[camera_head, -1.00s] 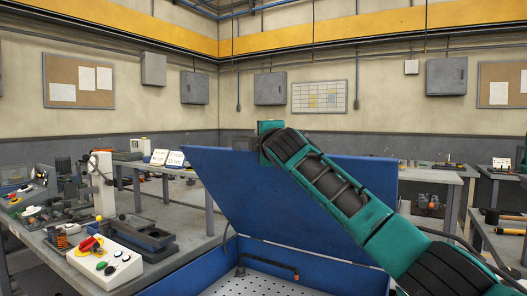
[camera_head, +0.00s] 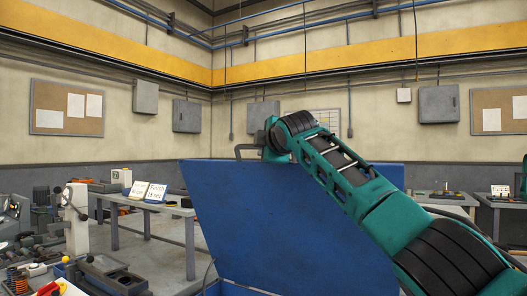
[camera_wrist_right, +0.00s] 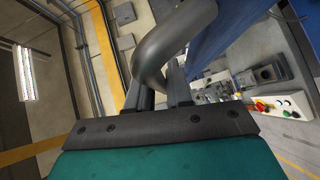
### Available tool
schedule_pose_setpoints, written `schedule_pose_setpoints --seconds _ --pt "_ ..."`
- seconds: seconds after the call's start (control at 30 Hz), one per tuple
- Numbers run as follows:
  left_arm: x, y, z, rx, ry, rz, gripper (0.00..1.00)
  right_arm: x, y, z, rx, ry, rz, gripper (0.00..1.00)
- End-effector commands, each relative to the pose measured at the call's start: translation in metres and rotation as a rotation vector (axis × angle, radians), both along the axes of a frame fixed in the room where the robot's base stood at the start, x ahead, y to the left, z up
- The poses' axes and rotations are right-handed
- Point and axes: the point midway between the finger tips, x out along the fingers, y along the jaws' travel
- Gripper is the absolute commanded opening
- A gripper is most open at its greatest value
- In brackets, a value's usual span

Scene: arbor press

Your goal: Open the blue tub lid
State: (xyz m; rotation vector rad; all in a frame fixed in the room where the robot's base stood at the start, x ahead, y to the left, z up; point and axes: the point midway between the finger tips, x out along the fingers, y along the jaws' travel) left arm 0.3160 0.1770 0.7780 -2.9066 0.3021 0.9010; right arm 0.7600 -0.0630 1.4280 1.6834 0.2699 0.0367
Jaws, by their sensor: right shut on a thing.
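The blue tub lid (camera_head: 285,225) stands raised in the head view, its broad face tilted up. The tub's blue rim (camera_head: 228,288) shows only at the bottom edge, and its inside is out of view. My right gripper (camera_head: 268,140) is at the lid's top edge, shut on the grey lid handle (camera_head: 243,151). In the right wrist view the thick curved handle (camera_wrist_right: 168,45) passes between the fingers of my right gripper (camera_wrist_right: 162,82), and part of the blue lid (camera_wrist_right: 215,30) shows beside it. My left gripper is in no view.
A cluttered bench (camera_head: 140,270) with a white-posted press (camera_head: 76,215) stands at the left. A grey table (camera_head: 160,222) with small signs is behind it. More tables stand at the back right. The air above the lid is clear up to the yellow beam.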

Motion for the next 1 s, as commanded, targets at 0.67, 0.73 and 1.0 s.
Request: schedule_pose_setpoints --seconds 0.67,0.73,1.0 --pt "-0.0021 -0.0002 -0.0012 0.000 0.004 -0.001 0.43 0.0005 -0.0010 -0.0009 0.002 0.006 -0.002 0.40" --pt "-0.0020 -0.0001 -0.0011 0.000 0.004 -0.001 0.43 0.0005 -0.0009 -0.0008 0.001 0.005 -0.002 0.40" --pt "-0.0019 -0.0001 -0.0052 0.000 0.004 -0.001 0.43 -0.0027 -0.0014 -0.0012 0.001 0.004 -0.001 0.40"
